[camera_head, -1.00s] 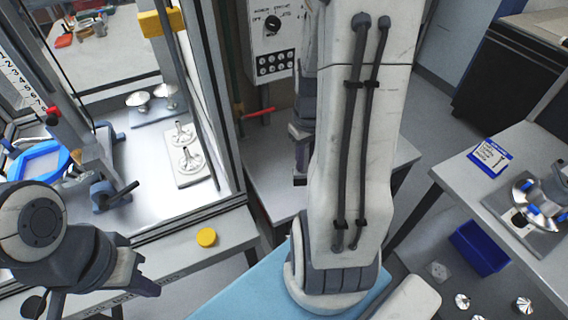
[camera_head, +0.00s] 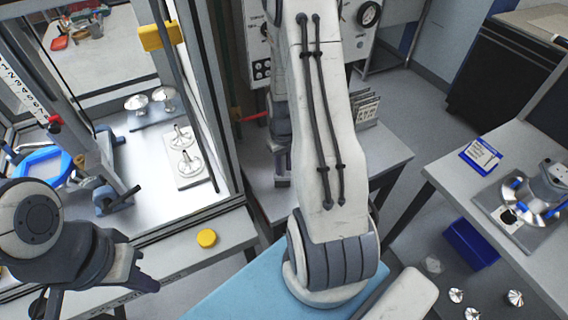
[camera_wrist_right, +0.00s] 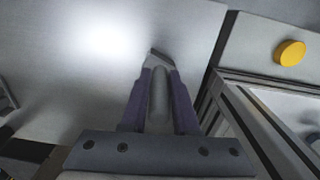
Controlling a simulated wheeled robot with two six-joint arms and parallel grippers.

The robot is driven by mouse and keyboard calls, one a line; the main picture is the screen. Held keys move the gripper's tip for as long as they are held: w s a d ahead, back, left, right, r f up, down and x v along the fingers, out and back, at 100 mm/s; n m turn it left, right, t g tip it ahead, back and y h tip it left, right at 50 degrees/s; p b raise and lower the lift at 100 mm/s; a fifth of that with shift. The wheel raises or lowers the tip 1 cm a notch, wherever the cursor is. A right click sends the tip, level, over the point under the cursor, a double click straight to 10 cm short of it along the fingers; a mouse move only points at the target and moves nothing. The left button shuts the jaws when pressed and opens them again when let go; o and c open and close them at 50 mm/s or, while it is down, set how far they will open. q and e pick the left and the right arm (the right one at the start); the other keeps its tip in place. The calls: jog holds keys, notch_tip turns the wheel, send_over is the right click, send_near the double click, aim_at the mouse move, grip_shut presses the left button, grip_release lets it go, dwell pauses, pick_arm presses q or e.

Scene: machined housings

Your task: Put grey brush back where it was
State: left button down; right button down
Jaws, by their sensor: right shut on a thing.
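My right gripper (camera_wrist_right: 160,75) is shut on a grey rounded piece (camera_wrist_right: 158,98), which shows between its dark purple fingers in the right wrist view and looks like the grey brush's handle. The rest of the brush cannot be made out. A pale, bright metal surface lies beyond the fingertips. In the head view my right arm hides most of this gripper, and only a dark part (camera_head: 282,165) shows over the small grey table (camera_head: 375,165). My left gripper (camera_head: 138,272) hangs at the lower left, away from the brush; its finger opening is unclear.
A yellow button (camera_head: 207,238) sits on the machine's front ledge. The framed machine on the left holds metal parts on a plate (camera_head: 190,182). A control panel and a rack of cards (camera_head: 366,108) stand behind my right arm. A blue bin (camera_head: 470,244) is at the right.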

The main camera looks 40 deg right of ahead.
jog(key=shift+f, duration=0.1)
jog(key=c, duration=0.7)
grip_release()
jog(key=shift+o, duration=0.2)
jog(key=shift+r, duration=0.5)
notch_tip(320, 180, up, 11)
jog(key=b, duration=0.2)
jog(key=shift+r+b, duration=0.15)
jog(key=shift+b, duration=0.15)
